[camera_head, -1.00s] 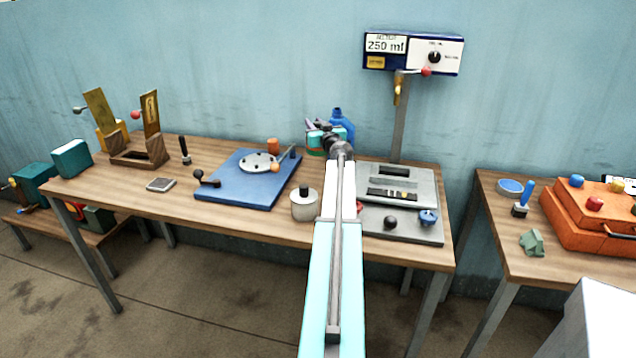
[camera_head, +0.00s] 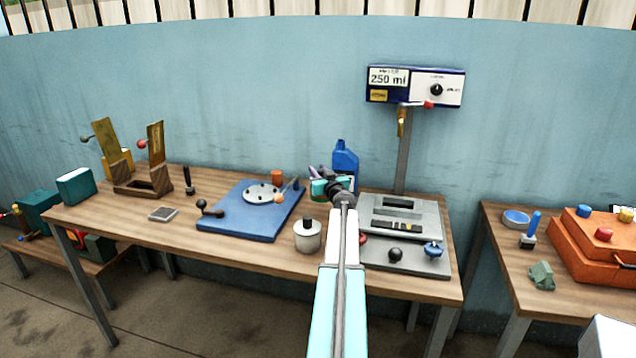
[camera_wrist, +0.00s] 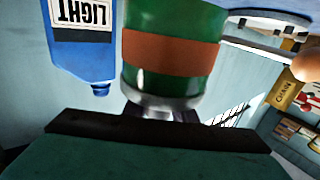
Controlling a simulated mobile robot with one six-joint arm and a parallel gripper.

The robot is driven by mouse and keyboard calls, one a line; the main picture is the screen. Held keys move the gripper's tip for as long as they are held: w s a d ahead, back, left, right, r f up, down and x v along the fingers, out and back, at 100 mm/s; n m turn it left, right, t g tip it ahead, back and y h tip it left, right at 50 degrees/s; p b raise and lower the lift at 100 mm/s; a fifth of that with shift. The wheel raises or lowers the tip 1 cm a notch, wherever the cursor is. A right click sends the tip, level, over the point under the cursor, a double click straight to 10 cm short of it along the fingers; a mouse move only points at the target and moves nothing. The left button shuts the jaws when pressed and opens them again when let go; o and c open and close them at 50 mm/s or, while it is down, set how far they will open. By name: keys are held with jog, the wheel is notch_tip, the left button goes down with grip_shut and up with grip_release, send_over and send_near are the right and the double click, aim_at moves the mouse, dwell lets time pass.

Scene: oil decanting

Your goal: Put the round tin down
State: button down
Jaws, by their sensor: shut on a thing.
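The round tin (camera_wrist: 172,50) is green with an orange-brown band and a silvery rim, large in the wrist view, which looks upside down. In the head view the tin (camera_head: 316,198) shows small beside my gripper (camera_head: 328,188), partly covered by it. My gripper is shut on the tin, over the back of the middle table, just left of the grey plate. The tin appears upright, like the blue bottle (camera_head: 345,160) close behind. I cannot tell whether its base touches the table (camera_head: 250,254). The fingertips are hidden in the wrist view.
The blue bottle also shows beside the tin in the wrist view (camera_wrist: 84,60). A pale pot (camera_head: 308,238) stands in front. A grey plate (camera_head: 405,260) with a post is right.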

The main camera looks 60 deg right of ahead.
jog(key=shift+f+b, duration=0.5)
jog(key=shift+f, duration=1.3)
jog(key=shift+f, duration=0.6)
jog(key=c, duration=1.5)
grip_release()
jog(key=shift+o, duration=0.2)
jog(key=shift+r, duration=0.15)
jog(key=shift+r, duration=0.45)
jog(key=shift+v, duration=3.75)
jog(key=shift+r, duration=0.1)
